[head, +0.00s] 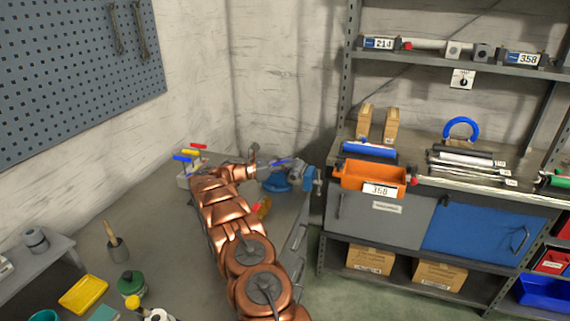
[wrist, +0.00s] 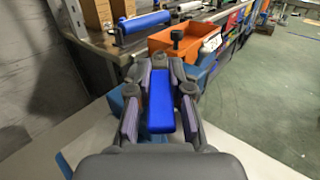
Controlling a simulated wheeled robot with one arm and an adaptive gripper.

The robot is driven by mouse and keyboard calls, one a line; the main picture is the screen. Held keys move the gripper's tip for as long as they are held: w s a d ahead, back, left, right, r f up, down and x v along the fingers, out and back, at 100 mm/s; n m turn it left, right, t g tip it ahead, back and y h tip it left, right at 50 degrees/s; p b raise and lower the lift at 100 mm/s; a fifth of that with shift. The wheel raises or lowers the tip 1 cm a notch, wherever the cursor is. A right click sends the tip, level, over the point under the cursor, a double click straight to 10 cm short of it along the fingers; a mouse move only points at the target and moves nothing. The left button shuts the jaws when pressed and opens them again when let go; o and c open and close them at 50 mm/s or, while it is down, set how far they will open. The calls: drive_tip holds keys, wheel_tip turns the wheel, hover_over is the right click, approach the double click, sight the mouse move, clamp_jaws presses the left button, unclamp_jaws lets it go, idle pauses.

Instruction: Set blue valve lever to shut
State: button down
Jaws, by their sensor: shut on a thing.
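A small valve stand (head: 184,180) with red, yellow and blue levers is at the back left of the bench, behind my arm. The bar's far end seems clear of the vise.
A shelf unit with an orange bin (head: 372,178) and a blue roll (head: 368,149) stands right of the bench. A yellow tray (head: 83,294) and a green can (head: 131,283) are at front left.

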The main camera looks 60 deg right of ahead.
drive_tip(key=shift+w+d+r+g, duration=0.1)
drive_tip(key=shift+g, duration=0.2)
idle(0.4)
drive_tip(key=c, duration=1)
unclamp_jaws()
drive_tip(key=shift+c, duration=0.2)
drive_tip(key=v, duration=1.2)
drive_tip(key=shift+r, duration=0.1)
